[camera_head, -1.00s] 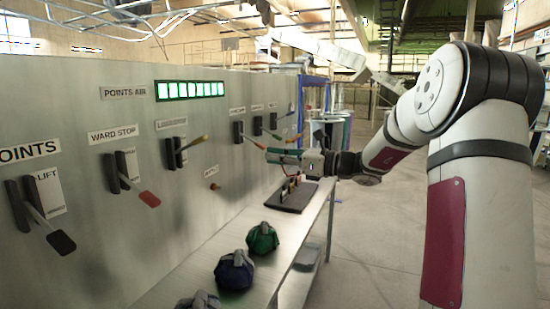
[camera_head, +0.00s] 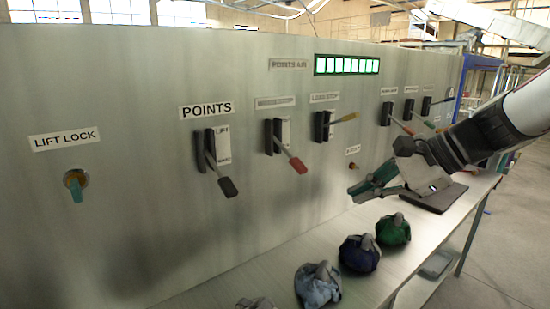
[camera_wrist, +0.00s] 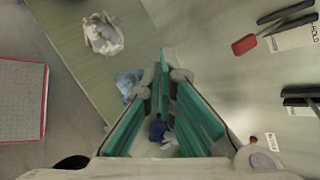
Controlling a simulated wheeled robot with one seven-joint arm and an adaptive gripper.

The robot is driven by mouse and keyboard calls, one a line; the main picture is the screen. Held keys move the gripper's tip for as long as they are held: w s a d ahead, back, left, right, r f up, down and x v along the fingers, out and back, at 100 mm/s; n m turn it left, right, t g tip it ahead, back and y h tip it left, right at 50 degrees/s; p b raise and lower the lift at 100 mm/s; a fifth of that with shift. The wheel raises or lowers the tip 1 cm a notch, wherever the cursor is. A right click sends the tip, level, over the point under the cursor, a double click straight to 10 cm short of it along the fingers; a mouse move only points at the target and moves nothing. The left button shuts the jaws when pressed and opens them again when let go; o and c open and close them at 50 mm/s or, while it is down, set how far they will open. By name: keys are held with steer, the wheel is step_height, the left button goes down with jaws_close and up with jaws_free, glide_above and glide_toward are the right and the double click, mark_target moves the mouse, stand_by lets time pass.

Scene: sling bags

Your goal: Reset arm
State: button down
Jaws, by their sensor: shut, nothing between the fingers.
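My gripper (camera_head: 372,181) is in the right half of the head view, in front of the lever panel and above the bench. Its teal fingers are shut with nothing between them; they also show in the wrist view (camera_wrist: 165,80). A green bag (camera_head: 393,231) sits below it on the bench. A dark blue bag (camera_head: 360,254) and a light blue bag (camera_head: 317,285) lie nearer along the bench. The light blue bag (camera_wrist: 127,82) and a whitish bag (camera_wrist: 103,36) show in the wrist view. A greyish bag (camera_head: 255,304) is cut off at the bottom edge.
The grey panel (camera_head: 100,210) carries several levers, including the POINTS lever (camera_head: 217,165), and a teal LIFT LOCK key (camera_head: 76,187) at left. A dark tray (camera_head: 440,198) lies on the bench behind my gripper. Open floor (camera_head: 500,270) is at right.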

steer(key=s+d+f+n+h, duration=0.1)
steer(key=s+n+h, duration=0.3)
steer(key=s+n, duration=0.3)
steer(key=s+d+f+n+h, duration=0.1)
steer(key=s+n+h, duration=0.3)
steer(key=s+n, duration=0.4)
steer(key=s+f, duration=0.1)
steer(key=s, duration=0.4)
steer(key=shift+s+n, duration=0.25)
steer(key=shift+n, duration=0.05)
